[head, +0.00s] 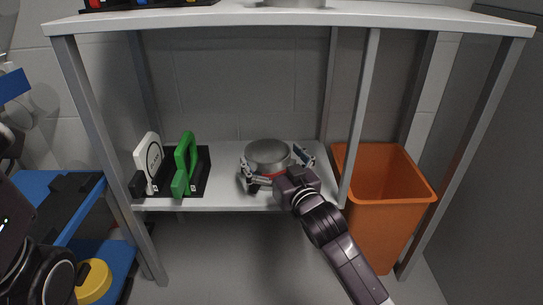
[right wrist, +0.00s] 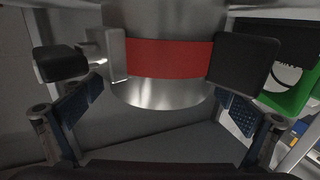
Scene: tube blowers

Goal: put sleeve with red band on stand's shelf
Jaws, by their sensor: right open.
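The sleeve with the red band (head: 268,153) is a silver cylinder, upright at the stand's shelf (head: 215,200), right of the middle. Its red band shows clearly in the right wrist view (right wrist: 170,58). Whether its base touches the shelf is hidden by my gripper. My right gripper (head: 276,166) reaches in from the front right, with one finger on each side of the sleeve. In the right wrist view the pads stand beside the band, open; I cannot tell whether either touches. My left gripper is not in view.
A black tray (head: 203,180) holding a white disc-faced piece (head: 148,155) and a green piece (head: 187,155) sits left on the shelf. An orange bin (head: 385,200) stands right, beyond a post. The upper board (head: 380,16) overhangs. Shelf between tray and sleeve is clear.

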